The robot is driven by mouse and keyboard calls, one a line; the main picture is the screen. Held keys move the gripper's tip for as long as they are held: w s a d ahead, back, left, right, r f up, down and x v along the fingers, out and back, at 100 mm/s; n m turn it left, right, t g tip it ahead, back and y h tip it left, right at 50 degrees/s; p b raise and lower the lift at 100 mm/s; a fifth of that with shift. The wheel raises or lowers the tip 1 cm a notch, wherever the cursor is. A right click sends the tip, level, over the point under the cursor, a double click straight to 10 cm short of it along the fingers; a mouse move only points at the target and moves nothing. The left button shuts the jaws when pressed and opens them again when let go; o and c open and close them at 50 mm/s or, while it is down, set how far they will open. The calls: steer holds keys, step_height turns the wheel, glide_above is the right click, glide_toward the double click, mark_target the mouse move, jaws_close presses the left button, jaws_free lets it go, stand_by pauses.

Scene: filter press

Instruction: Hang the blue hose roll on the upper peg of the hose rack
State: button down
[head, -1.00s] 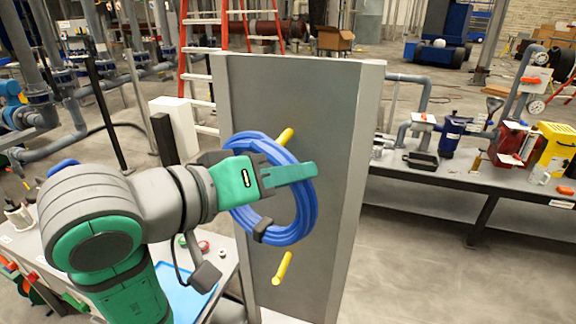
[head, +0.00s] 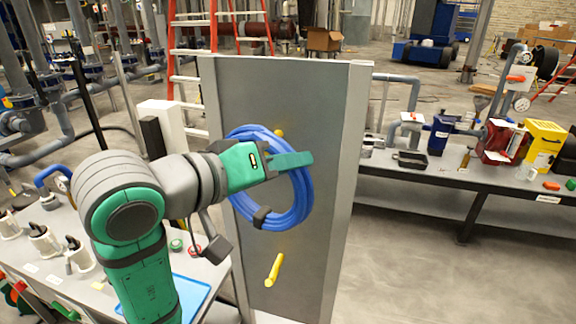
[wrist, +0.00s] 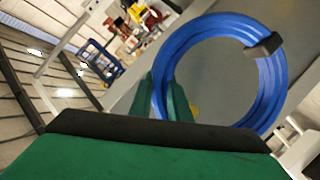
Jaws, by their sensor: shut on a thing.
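The blue hose roll (head: 303,196) is a ring with a dark clip (head: 261,216), held upright in front of the grey hose rack panel (head: 335,110). My gripper (head: 285,161) is shut on its upper side; in the wrist view the fingers (wrist: 163,98) straddle the blue ring (wrist: 185,42). The yellow upper peg (head: 280,133) shows only as a small tip at the ring's top edge; the rest is hidden. I cannot tell whether the peg passes through the ring. The lower peg (head: 274,268) is bare below.
A bench (head: 440,177) with a red box, a yellow box (head: 545,148) and a blue device stands to the right. A worktable (head: 60,262) with several tools lies at the left, under my arm. A red ladder (head: 213,30) stands behind. Floor right of the panel is clear.

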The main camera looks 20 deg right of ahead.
steer(key=shift+w+d+f, duration=0.2)
steer(key=shift+w+d, duration=0.3)
steer(key=shift+w, duration=0.2)
steer(key=shift+w+d+f, duration=0.2)
steer(key=shift+w+d, duration=0.3)
steer(key=shift+w, duration=0.2)
steer(key=shift+w+d+f, duration=0.2)
steer(key=shift+w+d, duration=0.3)
steer(key=shift+w, duration=0.2)
steer(key=shift+w, duration=0.2)
steer(key=shift+s+d, duration=0.1)
steer(key=c, duration=1.7)
jaws_free()
steer(key=shift+o, duration=0.6)
steer(key=shift+s, duration=0.1)
steer(key=shift+a, duration=0.2)
